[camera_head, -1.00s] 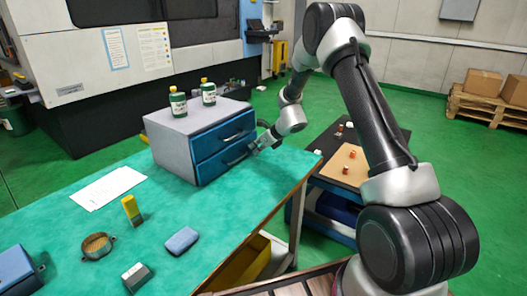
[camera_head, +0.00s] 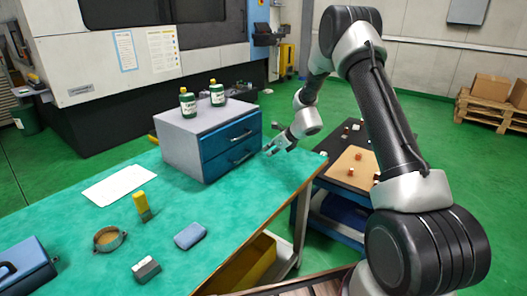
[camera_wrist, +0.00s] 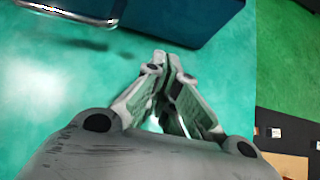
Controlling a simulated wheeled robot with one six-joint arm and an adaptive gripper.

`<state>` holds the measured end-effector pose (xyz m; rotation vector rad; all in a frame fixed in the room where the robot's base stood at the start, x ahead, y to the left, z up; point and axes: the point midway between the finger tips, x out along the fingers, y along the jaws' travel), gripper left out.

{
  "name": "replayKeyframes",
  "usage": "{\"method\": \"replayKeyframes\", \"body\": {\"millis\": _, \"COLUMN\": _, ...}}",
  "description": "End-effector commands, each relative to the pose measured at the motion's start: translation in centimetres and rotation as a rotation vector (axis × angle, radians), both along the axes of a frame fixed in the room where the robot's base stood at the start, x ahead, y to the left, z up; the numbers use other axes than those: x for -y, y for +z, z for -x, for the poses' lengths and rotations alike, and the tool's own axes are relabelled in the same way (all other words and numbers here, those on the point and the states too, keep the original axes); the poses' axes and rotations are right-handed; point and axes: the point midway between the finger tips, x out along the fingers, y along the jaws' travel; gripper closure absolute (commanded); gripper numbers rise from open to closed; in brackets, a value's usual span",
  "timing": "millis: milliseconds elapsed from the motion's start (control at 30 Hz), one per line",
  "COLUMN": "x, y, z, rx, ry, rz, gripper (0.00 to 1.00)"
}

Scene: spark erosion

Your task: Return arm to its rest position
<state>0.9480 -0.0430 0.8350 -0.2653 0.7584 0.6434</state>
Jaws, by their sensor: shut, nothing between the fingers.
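My gripper (camera_head: 268,152) is above the teal table (camera_head: 120,221), just right of the front of the drawer cabinet (camera_head: 181,150). In the wrist view its fingers (camera_wrist: 162,58) meet at the tips with nothing between them. The cabinet is grey with two blue drawers (camera_head: 231,146), and both look shut. A drawer handle (camera_wrist: 68,12) shows at the top left of the wrist view, apart from the fingers. My arm reaches in from the right, bent high over the table's right end.
Two green bottles (camera_head: 188,103) stand on the cabinet. A yellow-topped block (camera_head: 142,206), a brass ring (camera_head: 108,239), a blue pad (camera_head: 190,236) and a blue box (camera_head: 22,268) are on the table. A cart with a tan board (camera_head: 352,166) stands right of it.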

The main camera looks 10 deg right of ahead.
Motion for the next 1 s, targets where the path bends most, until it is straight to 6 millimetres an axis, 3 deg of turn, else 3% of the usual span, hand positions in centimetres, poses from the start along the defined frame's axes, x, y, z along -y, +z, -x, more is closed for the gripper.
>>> {"method": "replayKeyframes", "body": {"millis": 33, "x": 0.6, "y": 1.5, "z": 0.7, "rx": 0.007, "ry": -0.001, "rz": 0.0, "gripper": 1.0}}
{"method": "replayKeyframes", "body": {"millis": 100, "x": 1.4, "y": 2.8, "z": 1.7, "rx": 0.006, "ry": -0.001, "rz": 0.0, "gripper": 1.0}}
{"method": "replayKeyframes", "body": {"millis": 300, "x": 3.2, "y": 5.5, "z": 4.0, "rx": 0.004, "ry": -0.001, "rz": 0.0, "gripper": 1.0}}
{"method": "replayKeyframes", "body": {"millis": 533, "x": 4.0, "y": 6.8, "z": 5.1, "rx": 0.018, "ry": 0.027, "rz": 0.018, "gripper": 1.0}}
{"method": "replayKeyframes", "body": {"millis": 667, "x": 3.7, "y": 6.5, "z": 6.2, "rx": 0.069, "ry": 0.193, "rz": 0.103, "gripper": 1.0}}
{"method": "replayKeyframes", "body": {"millis": 800, "x": 3.6, "y": 4.3, "z": 12.0, "rx": 0.088, "ry": 0.53, "rz": 0.238, "gripper": 1.0}}
{"method": "replayKeyframes", "body": {"millis": 867, "x": 3.8, "y": 4.9, "z": 14.7, "rx": 0.113, "ry": 0.689, "rz": 0.298, "gripper": 1.0}}
{"method": "replayKeyframes", "body": {"millis": 1000, "x": 4.3, "y": 8.0, "z": 20.8, "rx": 0.189, "ry": 1.038, "rz": 0.428, "gripper": 1.0}}
